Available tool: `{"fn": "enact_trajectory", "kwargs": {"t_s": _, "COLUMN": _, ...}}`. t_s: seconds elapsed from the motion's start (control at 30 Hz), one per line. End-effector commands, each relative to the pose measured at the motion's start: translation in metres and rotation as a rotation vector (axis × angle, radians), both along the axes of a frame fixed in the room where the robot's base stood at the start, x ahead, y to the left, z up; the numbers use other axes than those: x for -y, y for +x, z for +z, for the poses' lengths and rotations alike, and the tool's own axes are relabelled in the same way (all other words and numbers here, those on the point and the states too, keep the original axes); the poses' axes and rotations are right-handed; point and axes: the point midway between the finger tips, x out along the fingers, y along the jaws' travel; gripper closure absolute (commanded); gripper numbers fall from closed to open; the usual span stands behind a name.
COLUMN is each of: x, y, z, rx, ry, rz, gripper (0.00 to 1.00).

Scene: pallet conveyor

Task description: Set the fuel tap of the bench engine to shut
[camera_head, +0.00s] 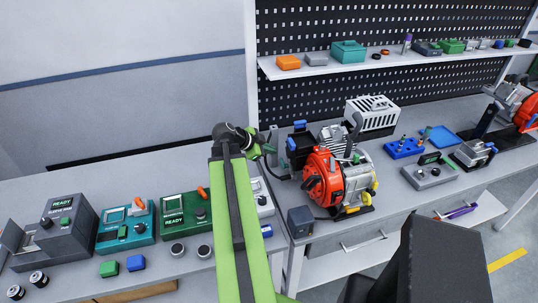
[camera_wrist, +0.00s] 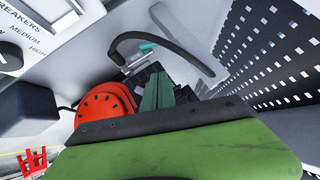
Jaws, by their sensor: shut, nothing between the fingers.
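The bench engine (camera_head: 338,182) stands on the workbench, with a red round starter cover, a grey metal body and yellow parts low on its right. Its red cover (camera_wrist: 105,112) shows at left of the wrist view, beside my fingers. My gripper (camera_wrist: 158,84) is shut and empty, its dark green fingers in front of the engine. A black curved handle or hose (camera_wrist: 165,45) with a small teal part (camera_wrist: 147,47) lies beyond the fingers. I cannot make out the fuel tap or its setting.
A dark grey box (camera_head: 301,221) stands at the bench edge, front left of the engine. A white vented case (camera_head: 372,113) is behind it.

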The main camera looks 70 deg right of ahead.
Motion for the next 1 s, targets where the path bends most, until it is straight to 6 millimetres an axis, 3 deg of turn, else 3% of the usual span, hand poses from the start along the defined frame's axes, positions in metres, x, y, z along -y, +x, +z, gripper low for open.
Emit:
{"fn": "enact_trajectory", "kwargs": {"t_s": 0.03, "x": 0.009, "y": -0.004, "z": -0.017, "rx": -0.001, "ry": 0.000, "rz": -0.002, "gripper": 1.00}}
{"fn": "enact_trajectory", "kwargs": {"t_s": 0.3, "x": 0.047, "y": -0.025, "z": -0.054, "rx": -0.001, "ry": 0.000, "rz": 0.001, "gripper": 1.00}}
{"fn": "enact_trajectory", "kwargs": {"t_s": 0.43, "x": 0.051, "y": -0.017, "z": -0.074, "rx": -0.001, "ry": 0.001, "rz": 0.003, "gripper": 1.00}}
{"fn": "enact_trajectory", "kwargs": {"t_s": 1.0, "x": 0.055, "y": -0.015, "z": -0.081, "rx": -0.003, "ry": 0.004, "rz": 0.001, "gripper": 1.00}}
